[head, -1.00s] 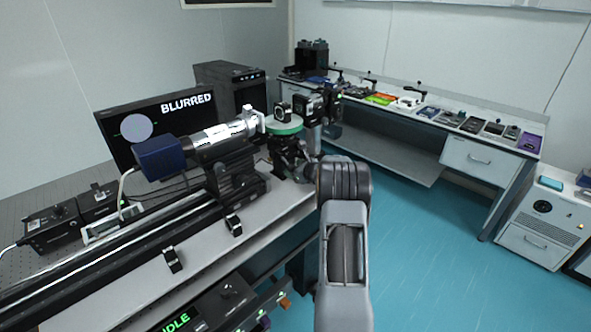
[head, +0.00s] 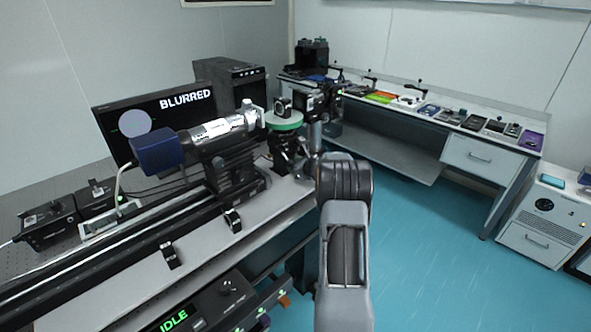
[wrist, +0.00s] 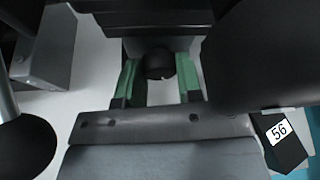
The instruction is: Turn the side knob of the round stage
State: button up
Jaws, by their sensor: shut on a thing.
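The round stage (head: 284,120) has a green top and stands at the far right end of the rail bench, carrying a small dark square mount (head: 283,107). In the wrist view, a dark round side knob (wrist: 159,64) sits between the two green-padded fingers of my gripper (wrist: 158,84). The fingers are shut on it. In the head view my arm reaches to the stage's right side, and the fingertips and knob are hidden behind my wrist.
A monitor (head: 158,118) behind the bench reads "BLURRED". A blue-and-silver camera tube (head: 205,137) points at the stage from the left. In the wrist view, a block labelled 56 (wrist: 279,142) and dark round parts lie close to my gripper. The blue floor at right is clear.

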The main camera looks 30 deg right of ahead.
jog(key=o, duration=0.9)
jog(key=b+v, duration=0.1)
jog(key=v, duration=1.2)
jog(key=shift+s+r+b, duration=0.15)
jog(key=shift+s+b, duration=0.25)
